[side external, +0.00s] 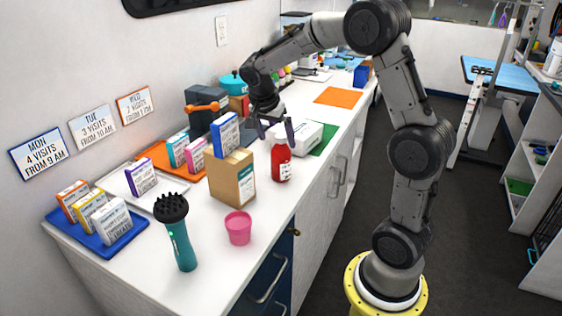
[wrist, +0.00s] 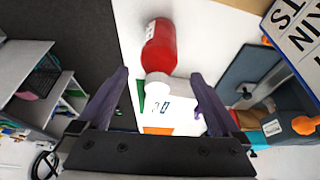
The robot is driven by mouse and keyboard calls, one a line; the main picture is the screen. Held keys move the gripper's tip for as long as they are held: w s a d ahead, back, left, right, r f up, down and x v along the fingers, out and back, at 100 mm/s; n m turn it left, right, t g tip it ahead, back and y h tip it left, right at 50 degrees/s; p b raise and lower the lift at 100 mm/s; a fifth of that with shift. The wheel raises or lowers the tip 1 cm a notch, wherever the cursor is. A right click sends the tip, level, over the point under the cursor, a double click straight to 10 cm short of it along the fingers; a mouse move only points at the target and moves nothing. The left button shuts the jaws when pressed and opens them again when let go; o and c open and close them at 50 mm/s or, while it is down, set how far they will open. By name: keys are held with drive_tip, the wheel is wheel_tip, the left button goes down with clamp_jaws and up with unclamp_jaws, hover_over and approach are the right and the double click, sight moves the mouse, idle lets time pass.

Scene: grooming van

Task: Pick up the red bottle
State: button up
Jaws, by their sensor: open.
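The red bottle (side external: 281,164) stands upright on the white counter, near its front edge, with a white label low on its side. The fingers do not appear to touch the bottle.
A cardboard box (side external: 231,178) with a blue carton on top stands left of the bottle. A white box (side external: 295,135) sits close behind it, on a green mat (side external: 322,140). A pink cup (side external: 238,228) and a teal brush (side external: 180,243) stand at the front. Bare counter lies between cup and bottle.

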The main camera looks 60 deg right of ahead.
sight(281, 154)
drive_tip(key=shift+x, duration=3.9)
drive_tip(key=shift+a+f, duration=0.1)
drive_tip(key=shift+a, duration=0.05)
drive_tip(key=c, duration=1.5)
clamp_jaws()
